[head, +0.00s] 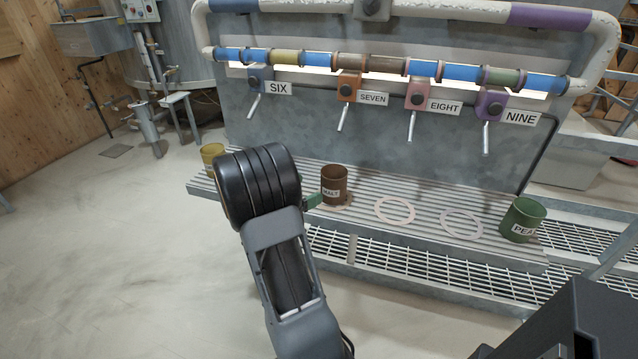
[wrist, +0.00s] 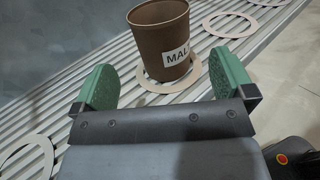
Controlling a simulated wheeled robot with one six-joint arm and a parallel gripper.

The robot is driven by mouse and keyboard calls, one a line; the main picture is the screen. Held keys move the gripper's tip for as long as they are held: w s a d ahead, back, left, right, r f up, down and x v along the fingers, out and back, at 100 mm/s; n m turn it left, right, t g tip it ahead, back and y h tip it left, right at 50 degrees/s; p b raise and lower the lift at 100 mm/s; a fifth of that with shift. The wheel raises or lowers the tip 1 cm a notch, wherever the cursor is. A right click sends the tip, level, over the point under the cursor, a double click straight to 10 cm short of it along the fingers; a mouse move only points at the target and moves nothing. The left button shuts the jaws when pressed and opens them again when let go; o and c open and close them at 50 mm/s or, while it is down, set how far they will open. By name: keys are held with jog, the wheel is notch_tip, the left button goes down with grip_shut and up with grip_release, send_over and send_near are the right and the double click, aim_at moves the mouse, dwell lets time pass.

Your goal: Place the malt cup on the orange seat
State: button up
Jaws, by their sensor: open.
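The malt cup (head: 333,181) is brown with a white MALT label. It stands upright on the ribbed shelf, on a pale orange-tan ring (head: 345,207) below the SEVEN lever. In the wrist view the cup (wrist: 160,32) stands over the ring (wrist: 195,80), which shows around its near side; whether it is centred cannot be told. My gripper (wrist: 164,70) is open, with its green fingers on either side in front of the cup and nothing between them. In the head view one green fingertip (head: 312,200) shows just left of the cup; the other is hidden by my wrist.
A pinkish ring (head: 394,210) and a pale purple ring (head: 461,224) lie empty to the right. A green PEA cup (head: 523,222) stands at the right end, a yellow cup (head: 211,156) at the left. Levers (head: 342,117) hang above. Another ring (wrist: 46,146) shows lower left.

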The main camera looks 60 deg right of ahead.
jog(key=s+a+m+t+y, duration=0.2)
jog(key=a+m+t+y, duration=0.2)
jog(key=a, duration=1.3)
jog(key=s+a+m+t+y, duration=0.2)
jog(key=a+m+t+y, duration=0.3)
jog(key=a+m+y, duration=0.5)
jog(key=shift+a+r+y, duration=0.15)
jog(key=shift+a+y, duration=1.25)
jog(key=shift+a, duration=2.1)
